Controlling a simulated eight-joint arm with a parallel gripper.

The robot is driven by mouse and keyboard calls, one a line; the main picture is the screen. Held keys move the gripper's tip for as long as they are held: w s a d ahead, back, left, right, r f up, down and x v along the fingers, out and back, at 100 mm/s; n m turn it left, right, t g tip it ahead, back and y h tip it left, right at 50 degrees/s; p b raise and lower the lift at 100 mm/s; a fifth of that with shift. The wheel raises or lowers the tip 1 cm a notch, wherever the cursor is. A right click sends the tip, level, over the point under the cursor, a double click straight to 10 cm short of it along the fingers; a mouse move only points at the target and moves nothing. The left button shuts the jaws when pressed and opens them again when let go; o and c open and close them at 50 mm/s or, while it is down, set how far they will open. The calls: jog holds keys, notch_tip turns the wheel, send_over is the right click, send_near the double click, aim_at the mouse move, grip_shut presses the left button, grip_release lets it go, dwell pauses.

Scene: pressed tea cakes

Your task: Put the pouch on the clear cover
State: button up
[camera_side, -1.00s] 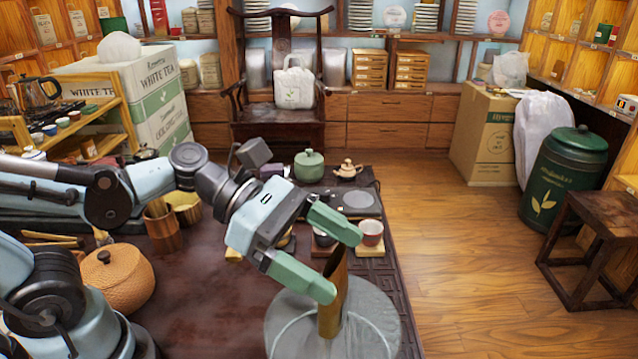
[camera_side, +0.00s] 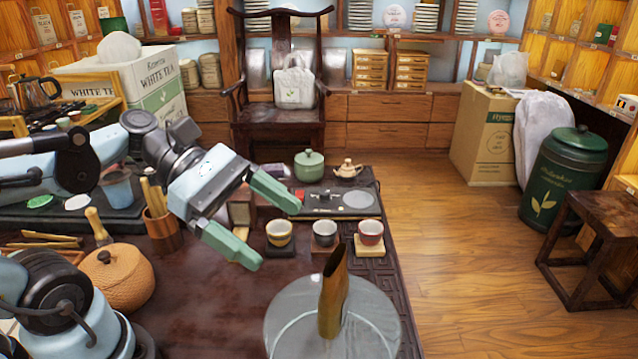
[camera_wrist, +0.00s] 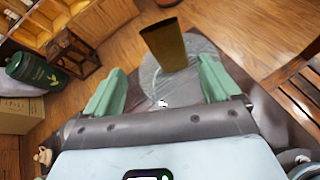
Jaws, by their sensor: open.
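The pouch (camera_side: 333,295) is a tall, narrow, golden-brown piece with a slanted top. It stands upright, slightly tilted, on the clear cover (camera_side: 285,322), a round, see-through dome or disc at the front of the table. In the wrist view the pouch (camera_wrist: 165,46) stands beyond my fingers, over the cover (camera_wrist: 148,82). My gripper (camera_side: 268,222) is open and empty, up and left of the pouch and apart from it. Its two green fingers also show spread in the wrist view (camera_wrist: 160,82). The underside of the pouch is hard to see.
Three cups on small stands, the left one yellow (camera_side: 279,233), the middle one dark (camera_side: 324,233) and the right one red (camera_side: 370,232), stand behind the cover. A woven lidded jar (camera_side: 122,280) sits at left. The table's right edge is close to the cover.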

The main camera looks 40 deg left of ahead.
jog(key=w+a+f+m+t+y, duration=0.1)
jog(key=a+m+y, duration=0.4)
jog(key=m, duration=0.5)
jog(key=w+a+f+m+t+y, duration=0.1)
jog(key=w+a+f+m+y, duration=0.3)
jog(key=m, duration=0.6)
jog(key=shift+w+a+f+m+y, duration=0.2)
jog(key=shift+a+f+m+y, duration=0.2)
jog(key=shift+a+f+y, duration=0.5)
jog(key=shift+d, duration=0.15)
